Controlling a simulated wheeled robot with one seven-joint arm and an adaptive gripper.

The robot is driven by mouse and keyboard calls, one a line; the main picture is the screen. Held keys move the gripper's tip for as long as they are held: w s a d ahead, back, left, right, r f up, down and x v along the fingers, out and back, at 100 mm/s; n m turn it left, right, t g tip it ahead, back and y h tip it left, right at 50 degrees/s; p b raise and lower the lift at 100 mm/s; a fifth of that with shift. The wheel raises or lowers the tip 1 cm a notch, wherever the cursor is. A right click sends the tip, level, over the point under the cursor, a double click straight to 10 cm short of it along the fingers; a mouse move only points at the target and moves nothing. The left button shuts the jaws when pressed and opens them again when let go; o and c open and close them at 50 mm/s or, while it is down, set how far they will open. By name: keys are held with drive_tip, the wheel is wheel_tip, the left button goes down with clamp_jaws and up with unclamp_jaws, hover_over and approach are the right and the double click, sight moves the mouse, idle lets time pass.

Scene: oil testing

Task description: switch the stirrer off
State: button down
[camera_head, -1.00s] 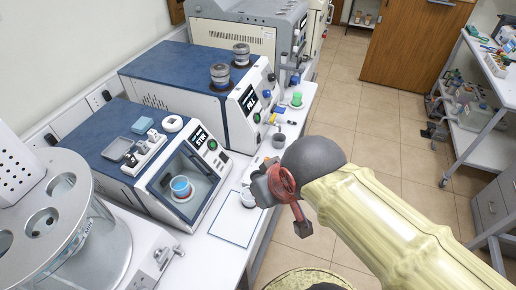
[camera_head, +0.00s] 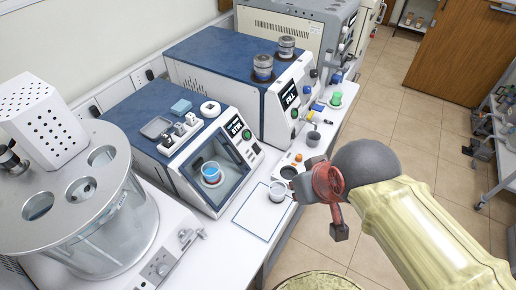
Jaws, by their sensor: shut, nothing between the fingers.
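The stirrer, a white and blue box marked STIR (camera_head: 165,112), stands on the bench left of centre. A green round button (camera_head: 246,134) and a small dark panel are on its front at the right. Behind its clear window a cup of blue liquid (camera_head: 211,171) stands inside. My gripper (camera_head: 299,186), dark grey with a red part, is right of the stirrer, apart from it and near the bench's front edge. It is shut and empty; its fingertips are hard to make out.
A white cup (camera_head: 279,190) stands close left of my gripper, by a blue-outlined square (camera_head: 255,215). Behind is a machine marked FILL (camera_head: 290,96). A grey mug (camera_head: 313,138) stands on the bench beside it.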

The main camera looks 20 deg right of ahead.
drive_tip(key=w+d+f+m+g+y+p, duration=0.4)
drive_tip(key=w+d+f+m+p, duration=0.15)
drive_tip(key=w+f+m, duration=0.45)
drive_tip(key=w+d+t+y, duration=0.1)
drive_tip(key=w+t, duration=0.1)
drive_tip(key=w, duration=0.5)
drive_tip(key=w+d+f+t+y, duration=0.1)
drive_tip(key=w+d+t, duration=0.1)
drive_tip(key=w, duration=0.4)
drive_tip(key=shift+w+t, duration=0.4)
drive_tip(key=shift+t, duration=0.2)
